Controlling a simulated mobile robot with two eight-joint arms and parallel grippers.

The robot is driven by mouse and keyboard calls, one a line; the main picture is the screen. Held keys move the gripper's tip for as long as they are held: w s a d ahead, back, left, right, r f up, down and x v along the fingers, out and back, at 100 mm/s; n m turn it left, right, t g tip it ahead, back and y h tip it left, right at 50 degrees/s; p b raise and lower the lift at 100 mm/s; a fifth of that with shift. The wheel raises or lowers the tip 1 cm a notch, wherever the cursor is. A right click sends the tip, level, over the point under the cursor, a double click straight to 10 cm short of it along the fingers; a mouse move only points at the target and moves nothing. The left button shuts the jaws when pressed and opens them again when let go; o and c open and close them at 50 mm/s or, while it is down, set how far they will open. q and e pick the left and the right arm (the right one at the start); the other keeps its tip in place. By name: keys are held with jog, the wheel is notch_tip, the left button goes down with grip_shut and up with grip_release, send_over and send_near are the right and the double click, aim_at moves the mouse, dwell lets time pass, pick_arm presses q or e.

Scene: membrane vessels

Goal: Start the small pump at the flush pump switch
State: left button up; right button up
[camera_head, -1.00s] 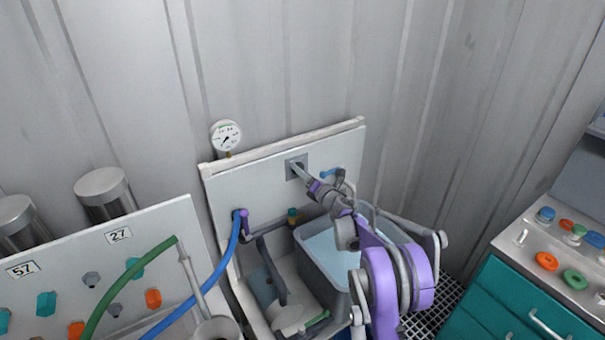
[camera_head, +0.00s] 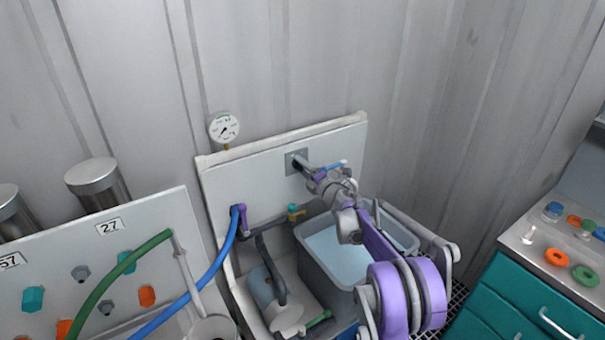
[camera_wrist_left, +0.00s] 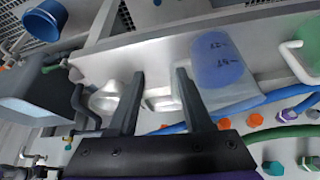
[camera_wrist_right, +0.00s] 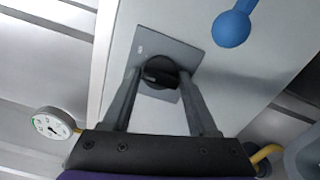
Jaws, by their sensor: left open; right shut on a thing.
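The flush pump switch is a black rotary knob (camera_wrist_right: 160,72) on a grey square plate (camera_wrist_right: 177,55), seen in the right wrist view. The plate also shows in the head view (camera_head: 292,162) on the white back panel (camera_head: 262,165). My right gripper (camera_wrist_right: 163,82) is shut on the knob, a finger on each side of it. In the head view my right gripper (camera_head: 303,164) partly covers the plate. The small pump (camera_head: 272,295) sits low behind the panel's front, left of the grey tank. My left gripper (camera_wrist_left: 158,75) is open and empty above the bench.
A dial gauge (camera_head: 224,128) stands on the panel's top edge. A blue-handled valve (camera_wrist_right: 232,27) is beside the switch plate. A grey water tank (camera_head: 318,262) lies below my right arm. A blue hose (camera_head: 216,262) and green hose (camera_head: 108,278) run at left.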

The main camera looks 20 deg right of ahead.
jog(key=shift+f+m+b, duration=0.1)
jog(key=shift+m+b, duration=1.35)
jog(key=shift+m, duration=1.55)
jog(key=o, duration=1.3)
jog(key=shift+o, duration=0.2)
jog(key=shift+s, duration=0.1)
jog(key=s+d, duration=0.1)
jog(key=s, duration=0.9)
jog(key=shift+s+d+b, duration=0.2)
jog(key=shift+s+b, duration=0.1)
jog(key=shift+b, duration=0.15)
